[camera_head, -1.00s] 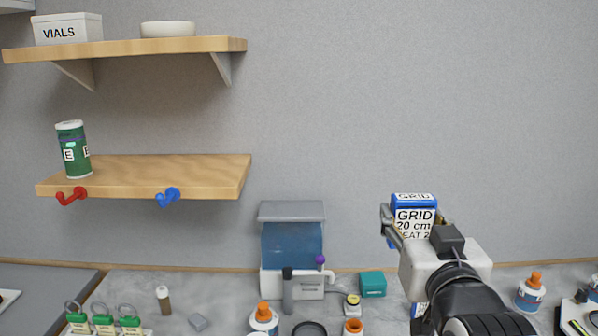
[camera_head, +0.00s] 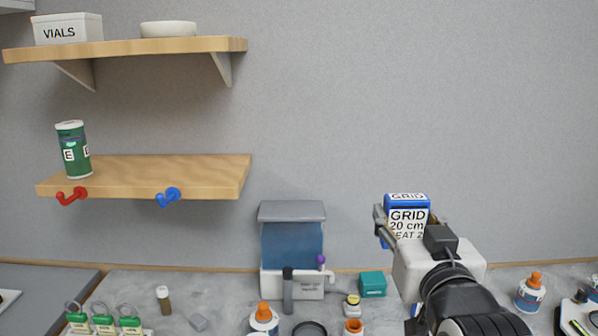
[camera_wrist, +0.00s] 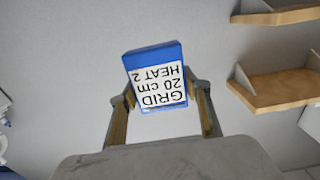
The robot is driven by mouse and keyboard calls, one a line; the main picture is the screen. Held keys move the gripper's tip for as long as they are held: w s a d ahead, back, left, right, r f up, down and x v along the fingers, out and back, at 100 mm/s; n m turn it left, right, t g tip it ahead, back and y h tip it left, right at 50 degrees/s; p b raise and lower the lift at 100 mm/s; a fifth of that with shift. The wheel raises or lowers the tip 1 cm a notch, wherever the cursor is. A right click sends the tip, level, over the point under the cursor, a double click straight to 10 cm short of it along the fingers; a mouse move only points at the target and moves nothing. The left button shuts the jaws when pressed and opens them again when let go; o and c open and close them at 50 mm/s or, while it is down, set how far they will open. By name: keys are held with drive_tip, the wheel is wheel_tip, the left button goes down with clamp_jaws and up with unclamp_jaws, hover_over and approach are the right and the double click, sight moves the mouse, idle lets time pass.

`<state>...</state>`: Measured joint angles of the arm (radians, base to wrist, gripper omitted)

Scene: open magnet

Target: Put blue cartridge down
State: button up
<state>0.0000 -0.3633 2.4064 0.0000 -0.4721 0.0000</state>
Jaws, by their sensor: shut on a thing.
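The blue cartridge (camera_head: 407,217) has a white label reading "GRID 20 cm HEAT 2". It is held upright in the air in front of the grey wall, above the right part of the bench. My gripper (camera_head: 408,228) is shut on it. In the wrist view the cartridge (camera_wrist: 157,78) sits between the two fingers of my gripper (camera_wrist: 162,103), its label upside down in that picture. The cartridge touches no surface that I can see. Its lower part is hidden behind my gripper in the head view.
A lower wooden shelf (camera_head: 150,172) holds a green canister (camera_head: 73,150) at its left end; red (camera_head: 70,196) and blue (camera_head: 167,197) hooks are on its front. An upper shelf (camera_head: 130,46) carries a vials box (camera_head: 67,29) and bowl (camera_head: 167,29). The bench below is cluttered with bottles.

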drive_tip(key=shift+d, duration=0.1)
idle(0.5)
drive_tip(key=shift+d, duration=0.2)
drive_tip(key=d+f+m+g+h, duration=0.1)
drive_tip(key=d+f+m+h, duration=0.15)
drive_tip(key=d+f, duration=0.4)
drive_tip(key=d+f+m+h, duration=0.1)
drive_tip(key=d+f+h, duration=0.25)
drive_tip(key=d, duration=0.65)
drive_tip(key=d+f+m+g+h, duration=0.1)
drive_tip(key=d+f+m+h, duration=0.1)
drive_tip(key=d+f, duration=0.55)
drive_tip(key=s+d+f, duration=1)
drive_tip(key=d+f, duration=0.4)
drive_tip(key=a+r+n+t+y, duration=0.2)
drive_tip(key=a+r+n+y, duration=0.2)
drive_tip(key=a, duration=0.4)
drive_tip(key=shift+w+r+y, duration=0.45)
drive_tip(key=shift+r+y, duration=0.05)
drive_tip(key=shift+y, duration=0.7)
drive_tip(key=shift+f+n, duration=0.15)
drive_tip(key=shift+n, duration=0.1)
